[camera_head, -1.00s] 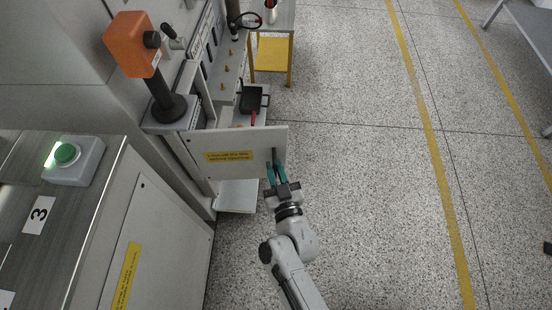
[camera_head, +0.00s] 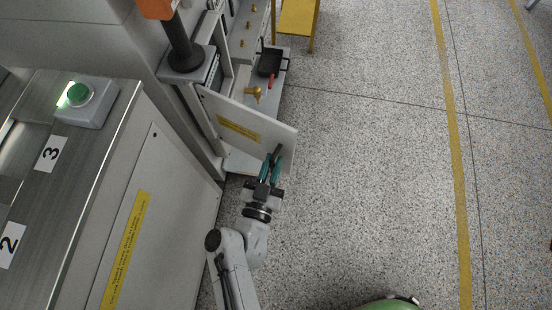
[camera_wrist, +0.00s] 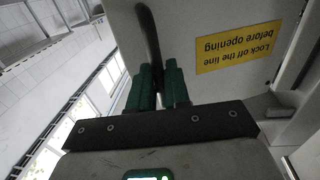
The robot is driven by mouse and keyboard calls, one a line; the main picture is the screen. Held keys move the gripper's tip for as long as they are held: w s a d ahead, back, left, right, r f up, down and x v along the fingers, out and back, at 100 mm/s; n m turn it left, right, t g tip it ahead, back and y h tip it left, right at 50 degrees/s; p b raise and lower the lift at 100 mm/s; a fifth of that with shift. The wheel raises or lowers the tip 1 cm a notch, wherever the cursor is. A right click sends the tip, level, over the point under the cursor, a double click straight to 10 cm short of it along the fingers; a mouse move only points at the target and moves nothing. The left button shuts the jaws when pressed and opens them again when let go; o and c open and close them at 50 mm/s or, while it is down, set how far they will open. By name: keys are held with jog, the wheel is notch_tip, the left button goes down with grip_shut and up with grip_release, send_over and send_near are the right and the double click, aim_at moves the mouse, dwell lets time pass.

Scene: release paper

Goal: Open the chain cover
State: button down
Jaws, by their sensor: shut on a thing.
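The chain cover (camera_head: 222,108) is a light grey panel with a yellow label, swung out from the machine on its left edge. In the wrist view the cover (camera_wrist: 205,25) fills the upper right, and its label reads "Lock off the line before opening". A dark handle (camera_wrist: 149,36) stands near the cover's free edge; it also shows in the head view (camera_head: 277,152). My gripper (camera_head: 272,165) has green fingers and is shut on the handle. In the wrist view the green fingertips (camera_wrist: 158,75) sit on both sides of the handle's lower end.
A steel cabinet with a green button (camera_head: 79,95) stands at the left. The speckled floor (camera_head: 370,150) at the right is clear.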

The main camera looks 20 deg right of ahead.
jog(key=shift+w+a, duration=0.1)
jog(key=shift+a, duration=0.35)
jog(key=c, duration=1.4)
grip_release()
jog(key=shift+o, duration=0.5)
jog(key=shift+d, duration=0.1)
jog(key=v, duration=1)
jog(key=shift+s, duration=0.4)
